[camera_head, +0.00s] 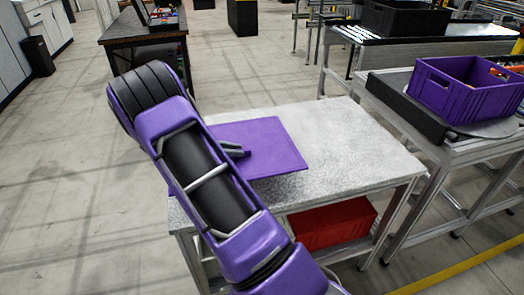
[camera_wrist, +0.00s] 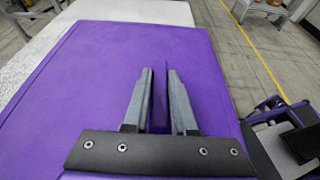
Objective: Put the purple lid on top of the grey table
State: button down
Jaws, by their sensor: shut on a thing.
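The purple lid (camera_head: 265,148) is a flat rectangular panel over the left half of the grey table (camera_head: 330,165). I cannot tell whether it rests flat on the top or is held just above it. My gripper (camera_head: 236,150) is at the lid's middle-left, partly hidden behind my arm, which also covers the lid's left side. In the wrist view the lid (camera_wrist: 75,90) fills most of the picture, with the table (camera_wrist: 150,12) at the upper left. There my gripper (camera_wrist: 160,75) is shut on a thin upright purple ridge of the lid.
A red crate (camera_head: 335,222) sits under the table. A purple crate (camera_head: 462,90) stands on a roller stand at right, close to the table. A dark workbench (camera_head: 140,35) is behind left. The table's right half is clear.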

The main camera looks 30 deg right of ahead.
notch_tip(320, 180, down, 8)
jog(key=shift+f, duration=0.2)
dwell(0.3)
jog(key=c, duration=0.7)
grip_release()
jog(key=shift+s+f, duration=0.1)
jog(key=b+v, duration=0.1)
jog(key=v, duration=1.1)
